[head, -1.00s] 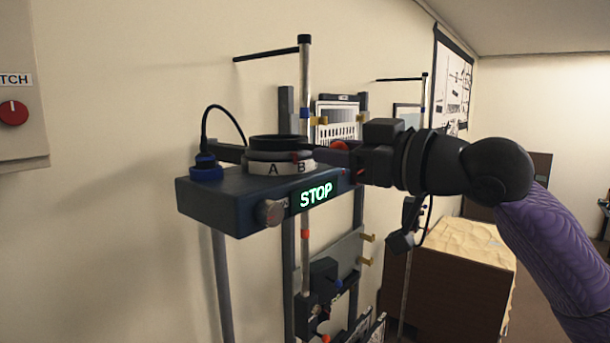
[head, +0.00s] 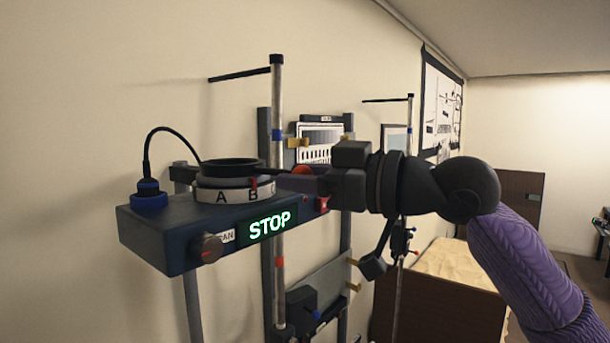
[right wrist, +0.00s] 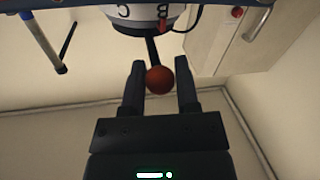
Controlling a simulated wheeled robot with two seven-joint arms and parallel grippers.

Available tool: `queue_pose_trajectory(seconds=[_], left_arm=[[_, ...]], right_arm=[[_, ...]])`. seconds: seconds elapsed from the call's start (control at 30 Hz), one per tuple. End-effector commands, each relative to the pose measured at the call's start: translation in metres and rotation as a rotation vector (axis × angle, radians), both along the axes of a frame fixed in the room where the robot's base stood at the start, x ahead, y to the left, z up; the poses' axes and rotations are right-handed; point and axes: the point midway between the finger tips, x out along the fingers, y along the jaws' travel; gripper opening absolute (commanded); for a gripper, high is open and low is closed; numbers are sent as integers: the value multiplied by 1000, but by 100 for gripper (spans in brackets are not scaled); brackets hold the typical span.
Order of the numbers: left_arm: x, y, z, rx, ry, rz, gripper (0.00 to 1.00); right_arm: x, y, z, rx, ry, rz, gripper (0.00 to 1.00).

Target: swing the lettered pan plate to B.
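The lettered pan plate is a white ring (head: 235,192) under a black round top on a dark box in the head view. In the right wrist view the plate (right wrist: 145,15) shows B and C upside down, the pointer by B. Its dark lever ends in a red ball knob (right wrist: 160,80). My right gripper (right wrist: 160,85) has one finger on each side of the knob, close against it. In the head view the right gripper (head: 300,180) partly covers the knob. My left gripper is not in view.
The dark box (head: 165,245) carries a lit STOP sign (head: 269,224), a front dial (head: 207,249) and a blue-collared cable plug (head: 149,196). An upright metal pole (head: 278,130) stands close behind.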

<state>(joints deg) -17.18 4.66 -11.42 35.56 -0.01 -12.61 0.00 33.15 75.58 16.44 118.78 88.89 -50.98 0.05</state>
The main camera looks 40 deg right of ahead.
Motion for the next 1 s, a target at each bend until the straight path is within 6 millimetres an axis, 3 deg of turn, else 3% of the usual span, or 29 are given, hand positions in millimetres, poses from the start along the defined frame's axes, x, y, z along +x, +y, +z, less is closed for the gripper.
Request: queue_pose_trajectory(seconds=[0.03, 0.13, 0.37, 0.47, 0.7, 0.83, 1.0], left_arm=[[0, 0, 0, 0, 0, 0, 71], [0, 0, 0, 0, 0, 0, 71], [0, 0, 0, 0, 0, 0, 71], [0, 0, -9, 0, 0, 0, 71], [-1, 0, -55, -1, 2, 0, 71], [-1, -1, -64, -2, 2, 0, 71], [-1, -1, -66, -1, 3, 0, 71]], right_arm=[[0, 0, -1, 0, 1, 1, 50], [0, 0, 0, 1, 1, 1, 71], [0, 0, 0, 0, -1, -1, 71], [-5, -3, -3, 1, -5, -3, 71], [-58, -28, -7, 2, -6, -3, 71], [-80, -38, -4, 2, -4, -2, 71], [-90, -43, -1, 0, -1, 0, 71]])
